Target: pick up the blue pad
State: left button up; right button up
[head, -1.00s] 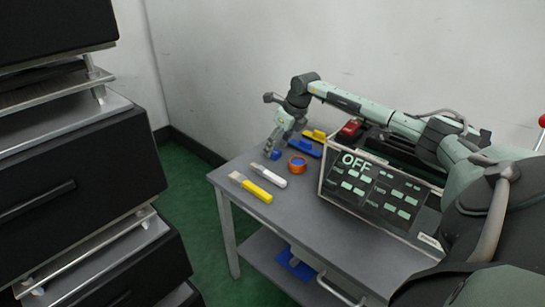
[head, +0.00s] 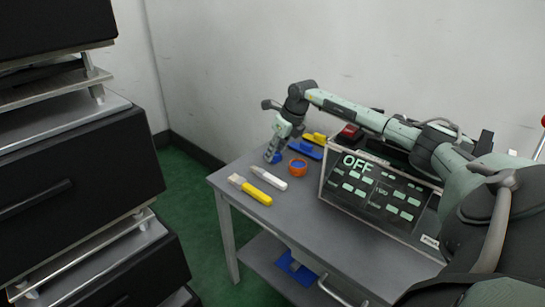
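A small blue pad (head: 277,159) lies at the far left part of the grey table (head: 320,232), partly hidden by my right gripper. My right gripper (head: 271,156) points down, with its fingertips right at the pad. I cannot tell whether the fingers are open or shut, or whether they touch the pad. My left gripper is out of view.
An orange roll (head: 298,167), a white-handled tool (head: 269,177) and a yellow-handled brush (head: 250,189) lie near the pad. A blue block with a yellow handle (head: 306,149) is behind. An OFF panel (head: 378,192) stands right. A blue item (head: 297,268) is on the lower shelf.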

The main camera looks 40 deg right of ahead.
jog(key=shift+c, duration=0.3)
jog(key=shift+r, duration=0.5)
jog(key=r, duration=0.3)
jog(key=shift+a+r, duration=0.25)
jog(key=shift+r, duration=0.05)
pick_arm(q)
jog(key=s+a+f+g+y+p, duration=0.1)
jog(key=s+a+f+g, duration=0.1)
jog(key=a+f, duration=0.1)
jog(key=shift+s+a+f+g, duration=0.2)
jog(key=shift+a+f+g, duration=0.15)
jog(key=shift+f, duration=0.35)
pick_arm(e)
jog(key=s+a+r, duration=0.1)
jog(key=a+r, duration=0.5)
jog(key=a, duration=0.5)
jog(key=shift+r, duration=0.2)
jog(key=shift+s+a, duration=0.1)
